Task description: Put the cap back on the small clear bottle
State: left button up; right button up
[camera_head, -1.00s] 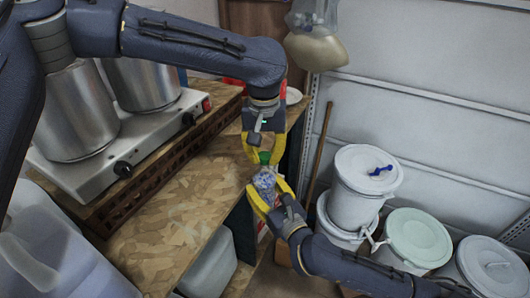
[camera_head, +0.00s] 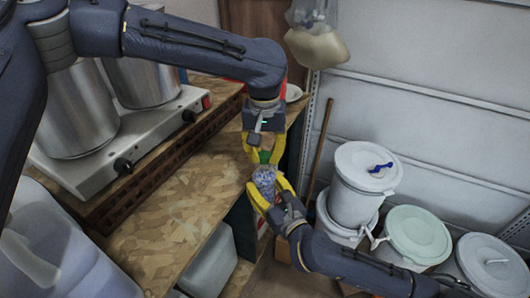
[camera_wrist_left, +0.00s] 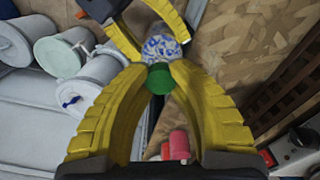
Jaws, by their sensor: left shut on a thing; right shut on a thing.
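The small clear bottle (camera_head: 264,180), with blue and white inside, is held between the yellow fingers of my right gripper (camera_head: 264,190) at the front edge of the board table. It also shows in the left wrist view (camera_wrist_left: 160,47). My left gripper (camera_head: 264,152) is above it, shut on the green cap (camera_head: 265,157). In the left wrist view the cap (camera_wrist_left: 160,78) sits between the fingertips, just beside the bottle's top. I cannot tell whether cap and bottle touch. The bottle's lower part is partly hidden by my right fingers.
A double hot plate (camera_head: 125,150) with metal pots stands on the table (camera_head: 185,215) at left. White lidded drums (camera_head: 366,185) stand on the right. A red object (camera_wrist_left: 178,145) lies beyond my left fingers. The table's middle is bare.

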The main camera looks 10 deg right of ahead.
pick_arm(q)
jog(key=shift+f, duration=0.1)
jog(key=m, duration=0.9)
jog(key=shift+m, duration=0.4)
jog(key=o, duration=0.7)
jog(key=shift+c, duration=0.2)
jog(key=shift+s+r, duration=0.1)
jog(key=shift+r, duration=2.15)
